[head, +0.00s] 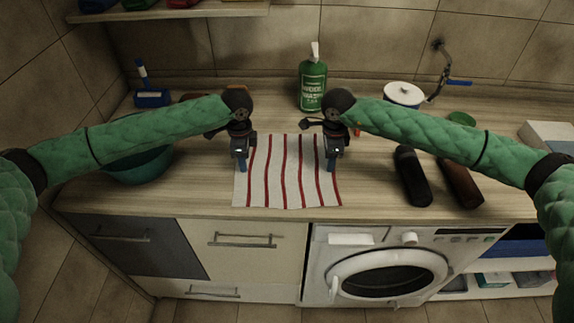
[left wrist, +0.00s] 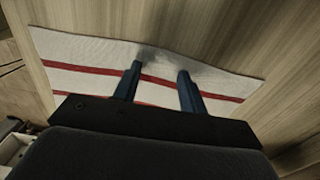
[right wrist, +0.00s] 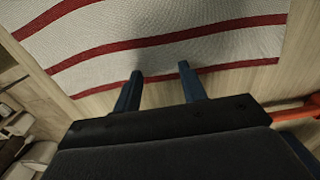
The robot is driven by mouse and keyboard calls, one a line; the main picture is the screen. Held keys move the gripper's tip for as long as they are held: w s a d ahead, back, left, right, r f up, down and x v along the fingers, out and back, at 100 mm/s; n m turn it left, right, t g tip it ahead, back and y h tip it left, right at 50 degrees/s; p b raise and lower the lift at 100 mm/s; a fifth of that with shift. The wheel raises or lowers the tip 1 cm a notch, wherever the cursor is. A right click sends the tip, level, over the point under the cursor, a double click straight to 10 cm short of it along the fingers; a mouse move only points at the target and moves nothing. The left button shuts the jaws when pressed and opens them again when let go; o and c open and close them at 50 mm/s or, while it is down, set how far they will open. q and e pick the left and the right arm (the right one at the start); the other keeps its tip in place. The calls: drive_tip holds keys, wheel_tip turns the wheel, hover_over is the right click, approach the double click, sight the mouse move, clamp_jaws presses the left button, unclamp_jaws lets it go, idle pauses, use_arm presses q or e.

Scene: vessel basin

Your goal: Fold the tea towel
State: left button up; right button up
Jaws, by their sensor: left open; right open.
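The tea towel (head: 285,175) is white with red stripes and lies flat and spread out on the wooden counter, near its front edge. My left gripper (head: 242,168) is over the towel's left side; in the left wrist view its two blue fingers (left wrist: 160,78) are apart with nothing between them but towel below. My right gripper (head: 331,162) is over the towel's right side; in the right wrist view its fingers (right wrist: 160,75) are apart near the towel's striped edge (right wrist: 170,40). Both are empty; whether the fingertips touch the cloth I cannot tell.
A green soap bottle (head: 312,85) stands behind the towel. A teal bowl (head: 140,165) is at left, under my left arm. A black bottle (head: 412,178) and a brown bottle (head: 460,182) lie to the right. A white lidded pot (head: 403,94) stands at the back right.

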use_arm(q)
drive_tip(key=shift+f, duration=0.1)
use_arm(e)
drive_tip(key=shift+f, duration=0.15)
use_arm(q)
drive_tip(key=shift+c, duration=0.4)
use_arm(e)
drive_tip(key=shift+c, duration=0.4)
use_arm(q)
clamp_jaws()
use_arm(e)
clamp_jaws()
drive_tip(key=shift+r, duration=0.2)
